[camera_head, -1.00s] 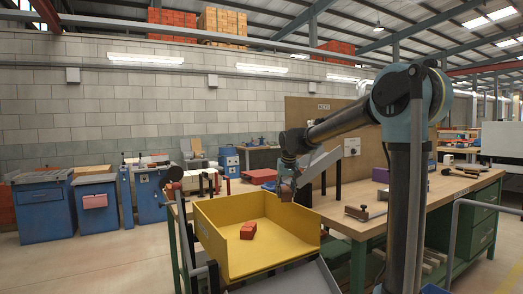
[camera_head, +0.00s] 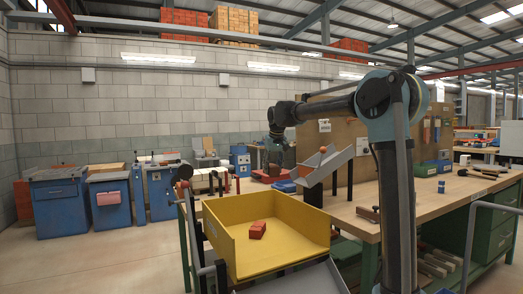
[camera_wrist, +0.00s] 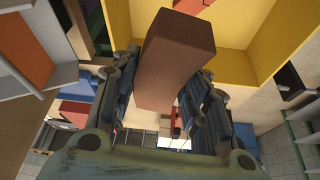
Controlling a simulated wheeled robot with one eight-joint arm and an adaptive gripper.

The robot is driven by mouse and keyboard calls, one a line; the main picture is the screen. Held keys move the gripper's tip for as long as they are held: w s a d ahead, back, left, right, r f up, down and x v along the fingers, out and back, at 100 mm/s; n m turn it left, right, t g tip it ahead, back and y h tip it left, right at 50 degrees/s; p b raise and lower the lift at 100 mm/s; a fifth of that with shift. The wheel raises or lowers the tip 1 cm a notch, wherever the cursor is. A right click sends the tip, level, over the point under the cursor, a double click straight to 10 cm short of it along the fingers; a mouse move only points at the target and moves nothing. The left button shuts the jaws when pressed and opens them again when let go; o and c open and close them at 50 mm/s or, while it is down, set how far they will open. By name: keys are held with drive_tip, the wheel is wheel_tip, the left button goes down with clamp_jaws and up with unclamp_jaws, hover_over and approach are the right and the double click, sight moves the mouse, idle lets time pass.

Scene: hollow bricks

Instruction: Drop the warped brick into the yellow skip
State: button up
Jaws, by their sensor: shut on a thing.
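My gripper (camera_head: 279,152) hangs from the arm behind the back edge of the yellow skip (camera_head: 275,259), above its rim level. In the wrist view, my gripper (camera_wrist: 168,92) is shut on a long reddish-brown brick (camera_wrist: 178,50), its two dark fingers on either side. I cannot tell from this view whether the brick is warped. The skip's yellow walls (camera_wrist: 285,40) show beyond the brick. A red brick (camera_head: 258,229) lies on the skip's floor; part of a red brick also shows at the wrist view's top (camera_wrist: 192,5).
A grey angled tray (camera_head: 331,166) with an orange item stands behind the skip's right side. The wooden workbench (camera_head: 425,208) runs to the right, with a blue can (camera_head: 441,186). Blue machines (camera_head: 60,203) stand at the far left, with open floor before them.

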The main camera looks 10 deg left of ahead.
drive_tip(key=a+r+n, duration=0.2)
drive_tip(key=a+r, duration=0.5)
drive_tip(key=r, duration=0.1)
wheel_tip(320, 180, down, 6)
drive_tip(key=shift+s+a+f+y, duration=0.15)
drive_tip(key=shift+s+a+y, duration=0.15)
drive_tip(key=shift+y, duration=0.1)
drive_tip(key=o, duration=1.5)
drive_tip(key=shift+c, duration=0.2)
drive_tip(key=v, duration=1.2)
drive_tip(key=shift+w+d, duration=0.15)
